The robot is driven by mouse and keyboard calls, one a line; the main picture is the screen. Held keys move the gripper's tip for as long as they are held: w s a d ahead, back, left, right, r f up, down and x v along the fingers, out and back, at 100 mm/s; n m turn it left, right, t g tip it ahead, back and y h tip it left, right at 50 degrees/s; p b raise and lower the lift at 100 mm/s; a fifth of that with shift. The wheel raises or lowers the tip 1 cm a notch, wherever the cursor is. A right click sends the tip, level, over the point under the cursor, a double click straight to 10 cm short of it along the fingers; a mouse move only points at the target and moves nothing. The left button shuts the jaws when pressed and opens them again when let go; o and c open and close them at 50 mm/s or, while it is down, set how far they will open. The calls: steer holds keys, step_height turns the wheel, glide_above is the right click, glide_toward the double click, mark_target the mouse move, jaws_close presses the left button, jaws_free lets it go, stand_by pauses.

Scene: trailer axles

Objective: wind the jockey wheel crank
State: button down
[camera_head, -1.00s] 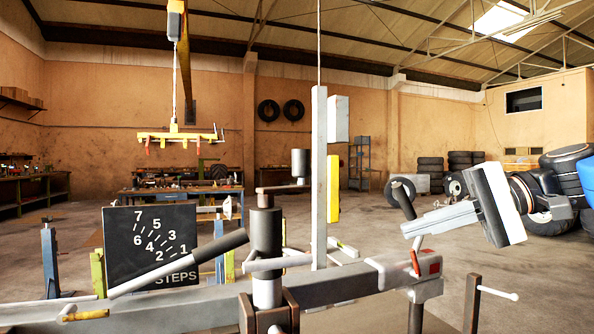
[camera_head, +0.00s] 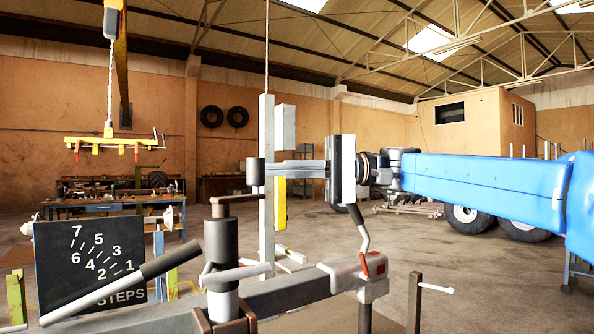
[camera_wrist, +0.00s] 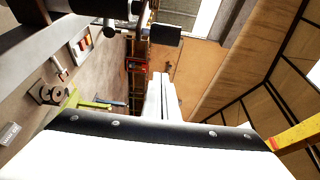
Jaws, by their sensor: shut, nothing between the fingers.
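The jockey wheel (camera_head: 221,250) is a dark upright tube clamped on the grey drawbar in the head view. Its crank arm (camera_head: 232,199) lies level on top, reaching right to an upright dark grip (camera_head: 255,172). My gripper (camera_head: 270,169) is level and shut, its fingertips pointing left just to the right of the grip. Nothing is between the fingers. In the wrist view the pale closed fingers (camera_wrist: 163,82) point at the dark grip (camera_wrist: 165,35), with a visible gap between. The jockey wheel's lower end is hidden.
A black steps board (camera_head: 90,260) stands at left behind a grey-handled lever (camera_head: 115,290). The drawbar (camera_head: 290,297) runs across the front to the coupling (camera_head: 365,275) below my gripper. A pale post (camera_head: 266,215) rises behind the crank. A yellow hoist beam (camera_head: 115,142) hangs at left.

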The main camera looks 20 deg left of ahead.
steer(key=s, duration=0.4)
steer(key=shift+s+a, duration=0.15)
steer(key=shift+s, duration=0.15)
stand_by(0.5)
steer(key=shift+s+d+m+t, duration=0.1)
steer(key=shift+d+m+t, duration=0.2)
steer(key=shift+t, duration=0.1)
steer(key=shift+d+t+y, duration=0.15)
steer(key=shift+t+y, duration=0.15)
steer(key=shift+y, duration=0.1)
